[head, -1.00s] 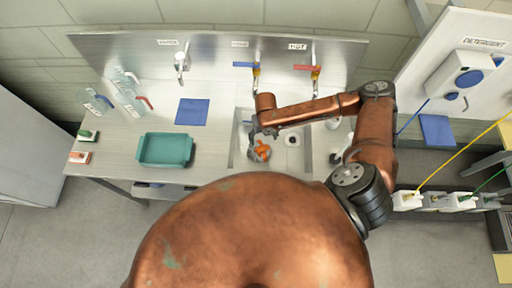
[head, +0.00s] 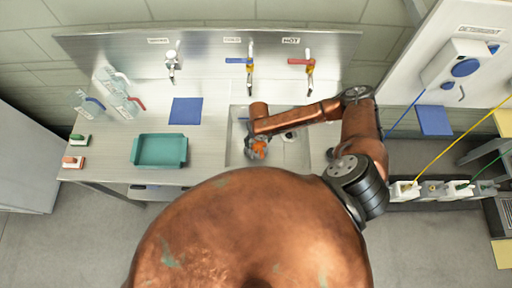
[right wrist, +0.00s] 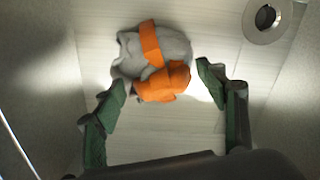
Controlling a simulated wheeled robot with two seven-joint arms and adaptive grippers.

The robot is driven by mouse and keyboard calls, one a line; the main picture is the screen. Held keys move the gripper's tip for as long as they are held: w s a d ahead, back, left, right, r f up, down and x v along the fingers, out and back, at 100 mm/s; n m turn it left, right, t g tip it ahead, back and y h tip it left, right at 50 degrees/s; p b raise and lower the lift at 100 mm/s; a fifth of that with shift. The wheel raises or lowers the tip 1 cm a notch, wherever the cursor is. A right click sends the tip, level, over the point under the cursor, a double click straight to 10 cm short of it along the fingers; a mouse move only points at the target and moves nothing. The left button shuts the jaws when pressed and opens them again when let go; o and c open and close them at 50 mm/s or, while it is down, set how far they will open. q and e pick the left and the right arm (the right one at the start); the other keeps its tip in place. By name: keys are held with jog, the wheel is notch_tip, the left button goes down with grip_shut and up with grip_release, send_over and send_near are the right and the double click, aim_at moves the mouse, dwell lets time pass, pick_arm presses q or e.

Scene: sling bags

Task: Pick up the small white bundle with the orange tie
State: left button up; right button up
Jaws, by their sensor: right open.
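The small white bundle with the orange tie (right wrist: 175,50) lies on the floor of the sink basin, greyish white with an orange band and knot. In the head view only its orange part (head: 258,148) shows clearly, under my right arm's end. My right gripper (right wrist: 164,82) is open, its green-padded fingers on either side of the bundle's near part. The bundle sits between and beyond the fingertips; I cannot tell whether the left finger touches it. My left gripper is not in view.
The sink basin (head: 296,156) has walls close around my right gripper and a drain (right wrist: 265,17). A teal tray (head: 160,165) and blue cloth (head: 186,111) lie on the counter to the left. Taps (head: 249,70) stand behind the basin.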

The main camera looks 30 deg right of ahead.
jog(key=shift+c, duration=0.5)
grip_shut()
dwell(0.3)
